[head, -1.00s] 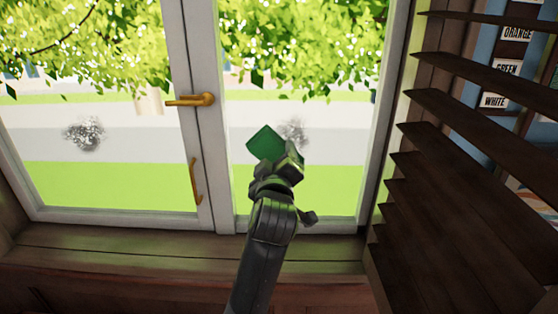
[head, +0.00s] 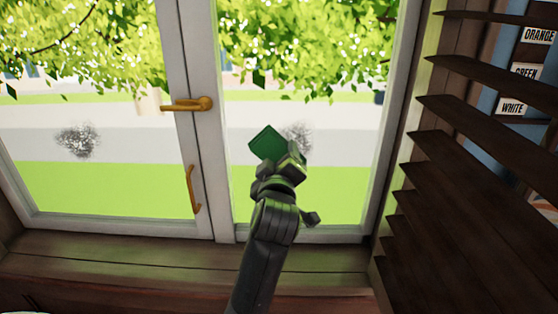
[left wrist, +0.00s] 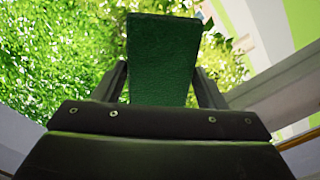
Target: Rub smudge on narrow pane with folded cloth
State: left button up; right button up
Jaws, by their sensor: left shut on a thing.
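My left gripper (head: 283,160) is shut on a folded green cloth (head: 266,143), which sticks out past its fingers in front of the narrow right pane (head: 340,175). The cloth also shows in the left wrist view (left wrist: 162,60), upright between the two fingers. A grey smudge (head: 299,134) on the narrow pane shows just right of the cloth, its lower part hidden behind the gripper. I cannot tell whether the cloth touches the glass. The wider left pane (head: 100,185) bears another, darker grey smudge (head: 77,141). My right gripper is not in view.
Brass handles (head: 188,104) (head: 193,188) stick out from the white frame left of the gripper. A wooden sill (head: 110,262) runs below. Dark slatted blinds (head: 450,190) stand close on the right, with labelled shelving (head: 513,105) behind. The glass around the cloth is clear of obstacles.

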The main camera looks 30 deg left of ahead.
pick_arm(q)
jog(key=shift+w+a, duration=0.15)
jog(key=shift+w, duration=0.15)
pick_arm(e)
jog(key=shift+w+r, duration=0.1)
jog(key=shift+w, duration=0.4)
pick_arm(q)
jog(key=shift+w+a, duration=0.25)
jog(key=shift+w, duration=0.25)
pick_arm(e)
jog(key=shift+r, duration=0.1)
pick_arm(q)
jog(key=shift+d, duration=0.1)
